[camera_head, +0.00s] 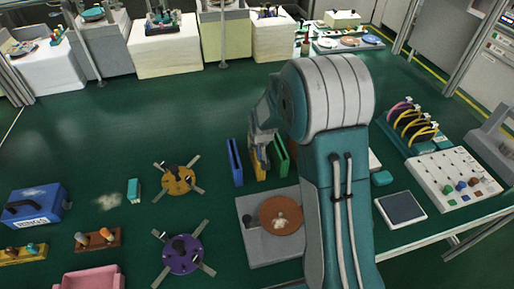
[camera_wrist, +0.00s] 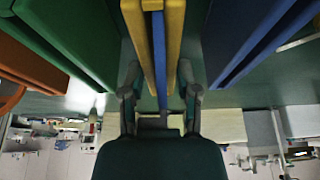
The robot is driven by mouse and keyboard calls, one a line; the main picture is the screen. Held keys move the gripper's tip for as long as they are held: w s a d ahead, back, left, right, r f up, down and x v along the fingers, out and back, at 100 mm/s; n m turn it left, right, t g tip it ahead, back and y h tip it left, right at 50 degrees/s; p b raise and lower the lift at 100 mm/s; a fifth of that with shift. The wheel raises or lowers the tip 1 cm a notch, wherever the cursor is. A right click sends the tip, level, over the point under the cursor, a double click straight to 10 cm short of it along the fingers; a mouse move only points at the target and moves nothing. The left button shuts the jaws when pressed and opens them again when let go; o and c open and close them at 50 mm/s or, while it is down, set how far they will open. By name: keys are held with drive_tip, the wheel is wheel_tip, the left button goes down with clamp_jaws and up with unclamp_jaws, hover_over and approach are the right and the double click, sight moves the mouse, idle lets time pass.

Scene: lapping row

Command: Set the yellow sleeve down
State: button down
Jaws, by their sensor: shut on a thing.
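The yellow sleeve (camera_head: 257,165) is upright between a blue sleeve (camera_head: 235,162) and a green sleeve (camera_head: 281,158). My gripper (camera_head: 260,140) is at its top, partly hidden by my arm. In the wrist view my gripper (camera_wrist: 160,80) is shut on the yellow sleeve (camera_wrist: 177,30), one finger on each side. A blue strip shows between its two yellow walls. The green sleeve (camera_wrist: 75,35) is on the left there and the blue sleeve (camera_wrist: 255,40) on the right, both apart from the fingers. I cannot tell whether the yellow sleeve's bottom touches the green surface.
A grey plate (camera_head: 258,246) with a brown disc (camera_head: 282,214) lies close in front. A yellow disc fixture (camera_head: 179,180) and a purple one (camera_head: 183,254) lie left. An orange-brown piece (camera_wrist: 28,62) shows beyond the green sleeve.

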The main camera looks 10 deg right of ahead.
drive_tip(key=shift+f, duration=0.25)
drive_tip(key=shift+f, duration=0.1)
drive_tip(key=shift+c, duration=1.7)
unclamp_jaws()
drive_tip(key=s+r, duration=0.8)
drive_tip(key=r, duration=0.3)
drive_tip(key=s+r, duration=0.8)
drive_tip(key=r, duration=0.2)
drive_tip(key=s+r+t, duration=0.1)
drive_tip(key=s+r, duration=0.2)
drive_tip(key=s, duration=1.2)
drive_tip(key=shift+s, duration=0.35)
